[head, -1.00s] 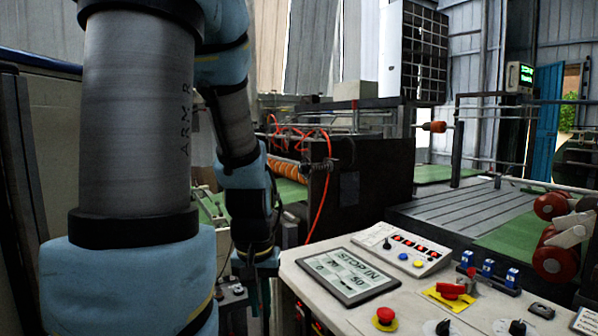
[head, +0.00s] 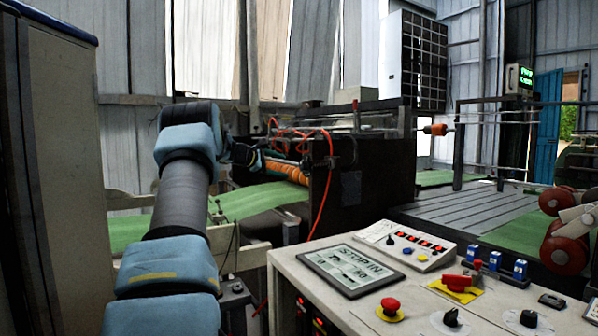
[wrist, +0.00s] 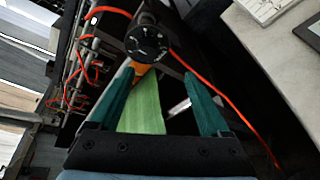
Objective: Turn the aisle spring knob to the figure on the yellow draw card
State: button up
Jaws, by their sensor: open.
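A round black knob with pale marks (wrist: 148,42) shows in the wrist view, past my fingertips; it looks like the spring knob, but I cannot read its figures. A dark round part on the machine's side (head: 343,152) in the head view may be the same knob. My gripper (wrist: 158,78) is open and empty, its two teal fingers apart with green web seen between them. In the head view my gripper (head: 260,160) is small, by the orange roller, left of the dark side plate. I cannot make out a yellow draw card.
A control desk (head: 310,288) stands at the front right with a screen (head: 352,270), a red button (head: 390,307) and a red switch on a yellow plate (head: 457,290). A red hose (head: 322,215) hangs down the machine's dark side plate (head: 350,190). A tall cabinet (head: 50,180) stands at left.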

aim_at(301, 165)
jog(key=shift+t+h, duration=0.3)
jog(key=p+x, duration=0.2)
jog(key=x, duration=0.1)
jog(key=r+p+x, duration=0.1)
jog(key=p+x, duration=0.1)
jog(key=w+p+x, duration=0.1)
jog(key=p+x, duration=0.1)
jog(key=x, duration=0.1)
jog(key=shift+w+r, duration=0.25)
jog(key=shift+w, duration=0.1)
jog(key=shift+w+d+f+p, duration=0.4)
jog(key=shift+w+d+p, duration=0.2)
jog(key=shift+p, duration=0.1)
grip_shut()
jog(key=shift+r+p, duration=0.15)
jog(key=shift+p, duration=0.15)
